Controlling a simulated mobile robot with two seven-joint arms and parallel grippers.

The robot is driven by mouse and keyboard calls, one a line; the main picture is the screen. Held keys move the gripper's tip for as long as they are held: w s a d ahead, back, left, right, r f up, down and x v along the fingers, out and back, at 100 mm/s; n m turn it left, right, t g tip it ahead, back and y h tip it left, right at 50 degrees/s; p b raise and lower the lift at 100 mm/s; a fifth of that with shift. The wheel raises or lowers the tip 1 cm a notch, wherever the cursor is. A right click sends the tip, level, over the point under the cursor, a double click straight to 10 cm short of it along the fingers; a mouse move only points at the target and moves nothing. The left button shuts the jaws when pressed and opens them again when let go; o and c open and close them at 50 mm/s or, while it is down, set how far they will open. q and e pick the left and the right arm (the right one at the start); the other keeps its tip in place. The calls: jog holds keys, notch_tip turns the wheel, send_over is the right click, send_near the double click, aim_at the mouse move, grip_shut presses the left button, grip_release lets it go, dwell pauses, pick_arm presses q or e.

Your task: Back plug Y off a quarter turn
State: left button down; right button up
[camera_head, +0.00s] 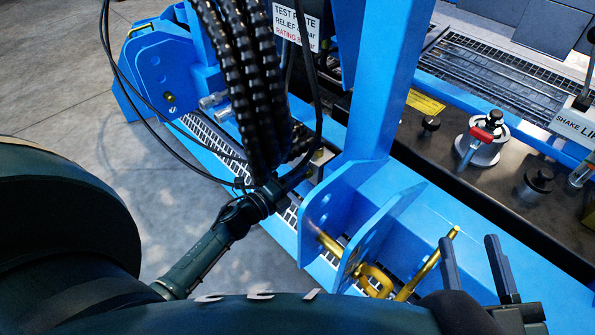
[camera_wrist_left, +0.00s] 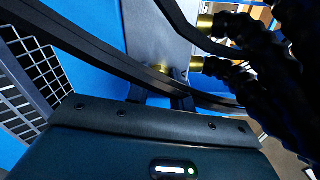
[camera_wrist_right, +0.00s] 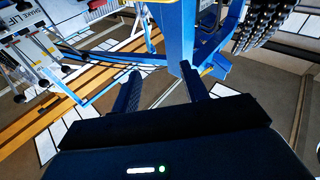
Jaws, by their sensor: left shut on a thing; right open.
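In the left wrist view a small brass fitting (camera_wrist_left: 166,71) sits against a grey plate (camera_wrist_left: 155,35), right at the tips of my left gripper (camera_wrist_left: 160,88). The gripper is shut on it; I take it for plug Y, but no letter is readable. A black hose crosses in front of the fingers and hides part of the grip. In the head view my left arm reaches in beside the hanging black hoses (camera_head: 250,90), which hide its fingertips. My right gripper (camera_head: 480,265) is open and empty, above the blue frame at the lower right.
Two other brass fittings (camera_wrist_left: 205,26) with black ribbed hoses stand close to my left gripper. A test plate sign (camera_head: 297,20) hangs above. A brass bar (camera_head: 428,265) lies beside my right gripper. A red-handled valve (camera_head: 486,133) stands on the dark deck. Grey floor is clear at left.

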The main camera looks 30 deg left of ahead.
pick_arm(q)
jog(key=n+p, duration=0.3)
jog(key=n, duration=0.4)
jog(key=shift+f+n, duration=0.15)
jog(key=shift+n, duration=0.25)
pick_arm(e)
jog(key=shift+d+n+h, duration=0.3)
jog(key=shift+d+n, duration=0.1)
jog(key=shift+n, duration=0.1)
pick_arm(q)
jog(key=shift+n, duration=0.3)
pick_arm(e)
jog(key=shift+s, duration=0.1)
pick_arm(q)
jog(key=c, duration=1.2)
grip_release()
jog(key=shift+s, duration=0.1)
